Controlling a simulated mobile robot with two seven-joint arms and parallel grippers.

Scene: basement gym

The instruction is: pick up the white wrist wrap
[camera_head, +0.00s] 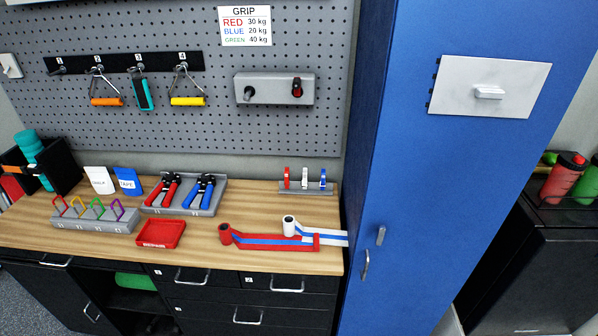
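The white wrist wrap (289,226) is on the wooden bench top, near its right front part. Its white rolled end stands upright, and a white and blue strap runs right from it toward the blue cabinet. A red wrist wrap (226,234) lies to its left, with a rolled end and a red strap with a blue stripe running right. The two straps lie close together and seem to overlap; which is on top is hard to tell. Neither of my grippers shows in the head view.
A red tray (161,234) is left of the wraps. Behind are hand grippers in a grey holder (212,205) and a small rack (306,187). A tall blue cabinet (400,180) bounds the bench top (200,259) on the right. A pegboard (200,128) stands behind.

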